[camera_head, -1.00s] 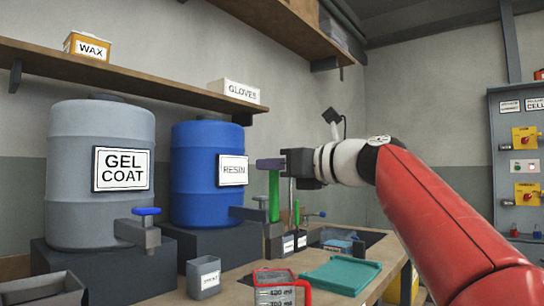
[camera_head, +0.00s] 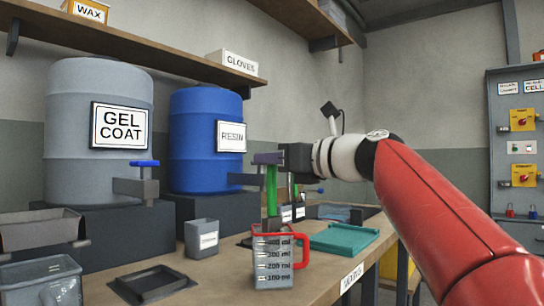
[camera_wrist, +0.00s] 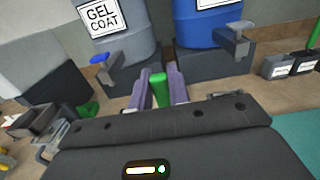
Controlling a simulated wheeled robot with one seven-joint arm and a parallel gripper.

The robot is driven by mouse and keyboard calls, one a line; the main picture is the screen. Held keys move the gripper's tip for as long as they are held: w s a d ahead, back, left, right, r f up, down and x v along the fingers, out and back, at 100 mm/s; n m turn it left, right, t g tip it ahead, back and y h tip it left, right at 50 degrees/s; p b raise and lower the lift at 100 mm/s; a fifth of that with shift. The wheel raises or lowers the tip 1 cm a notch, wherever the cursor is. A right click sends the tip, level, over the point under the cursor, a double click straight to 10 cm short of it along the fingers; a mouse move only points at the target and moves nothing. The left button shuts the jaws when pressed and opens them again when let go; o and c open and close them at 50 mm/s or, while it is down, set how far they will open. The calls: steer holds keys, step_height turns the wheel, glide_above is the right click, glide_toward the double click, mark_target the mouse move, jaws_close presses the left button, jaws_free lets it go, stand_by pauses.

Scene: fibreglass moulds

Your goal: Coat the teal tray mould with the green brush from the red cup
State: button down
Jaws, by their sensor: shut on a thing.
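My gripper (camera_head: 268,158) is shut on the upright green brush (camera_head: 271,188), seen in the head view. In the wrist view the purple fingers (camera_wrist: 158,94) clasp its green handle (camera_wrist: 158,86). The red cup (camera_head: 274,262), a clear measuring cup with red rim and handle, stands on the bench below the gripper. The brush's lower end is at the cup's rim in the picture; I cannot tell whether it is inside or behind. The teal tray mould (camera_head: 343,239) lies flat to the right of the cup; part of it shows in the wrist view (camera_wrist: 297,135).
A grey gel coat drum (camera_head: 98,165) and a blue resin drum (camera_head: 205,165) stand behind on dark blocks, with taps jutting forward. A small grey labelled bin (camera_head: 202,238) is left of the cup. More grey bins are at left. Small labelled containers (camera_head: 293,213) stand behind the cup.

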steer(key=shift+f+b, duration=1.65)
steer(key=shift+f, duration=0.75)
steer(key=shift+r, duration=0.1)
step_height(320, 180, up, 10)
steer(key=p, duration=1)
steer(key=shift+r+p, duration=0.2)
steer(key=shift+p, duration=0.15)
steer(key=shift+r, duration=0.1)
step_height(320, 180, up, 5)
glide_above(275, 183)
steer(key=shift+w+a, duration=0.2)
steer(key=shift+a, duration=0.1)
